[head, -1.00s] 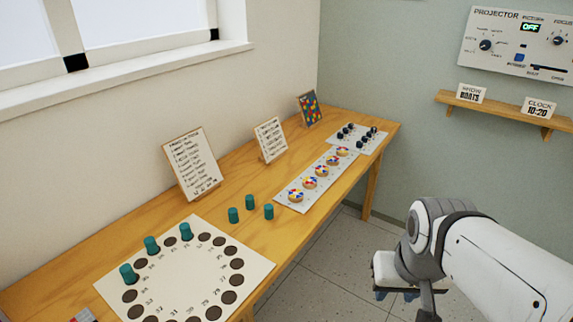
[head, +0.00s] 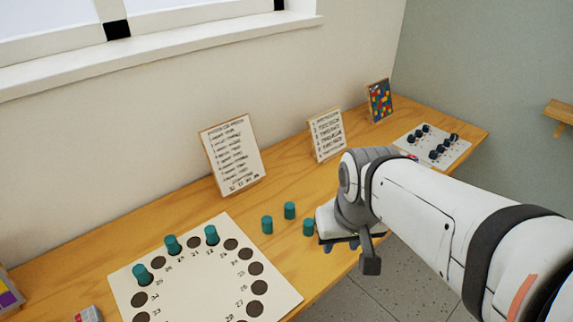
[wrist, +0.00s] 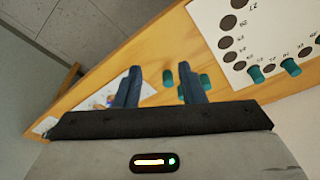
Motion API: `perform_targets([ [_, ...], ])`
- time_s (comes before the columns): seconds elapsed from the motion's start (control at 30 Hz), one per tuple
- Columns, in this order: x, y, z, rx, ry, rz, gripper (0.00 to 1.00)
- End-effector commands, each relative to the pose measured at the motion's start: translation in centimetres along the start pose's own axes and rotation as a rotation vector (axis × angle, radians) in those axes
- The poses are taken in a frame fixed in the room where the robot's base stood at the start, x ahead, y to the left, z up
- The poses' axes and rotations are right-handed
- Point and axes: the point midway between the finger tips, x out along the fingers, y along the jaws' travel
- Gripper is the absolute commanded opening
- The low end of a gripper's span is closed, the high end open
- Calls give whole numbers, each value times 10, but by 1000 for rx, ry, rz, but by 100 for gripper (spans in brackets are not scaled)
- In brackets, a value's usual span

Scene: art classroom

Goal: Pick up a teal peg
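Three loose teal pegs stand upright on the wooden table: the left peg (head: 267,225), the back peg (head: 290,210) and the right peg (head: 308,227). Three more teal pegs, such as this board peg (head: 172,245), stand in the white holed board (head: 285,297). My gripper (head: 341,245) is just right of the loose pegs, by the table's front edge. In the wrist view my gripper (wrist: 160,86) is open, its two dark blue fingers apart with nothing held. Loose teal pegs (wrist: 168,84) show beyond the fingers, partly hidden by the right finger.
Sign cards (head: 232,155) (head: 327,134) and a colourful picture (head: 380,101) lean along the wall. A sheet with dark pieces (head: 455,149) lies at the far right end. My arm hides part of the table. Bare wood surrounds the loose pegs.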

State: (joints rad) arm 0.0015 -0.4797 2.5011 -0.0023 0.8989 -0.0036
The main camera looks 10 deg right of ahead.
Motion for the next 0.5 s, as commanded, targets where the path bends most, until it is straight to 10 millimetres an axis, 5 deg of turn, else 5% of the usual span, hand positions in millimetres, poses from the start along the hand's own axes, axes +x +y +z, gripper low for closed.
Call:
perform_targets([
  [0.27,1,0,-4,3,-5,0,48],
  [0.5,22,-17,-47,49,-55,3,55],
])
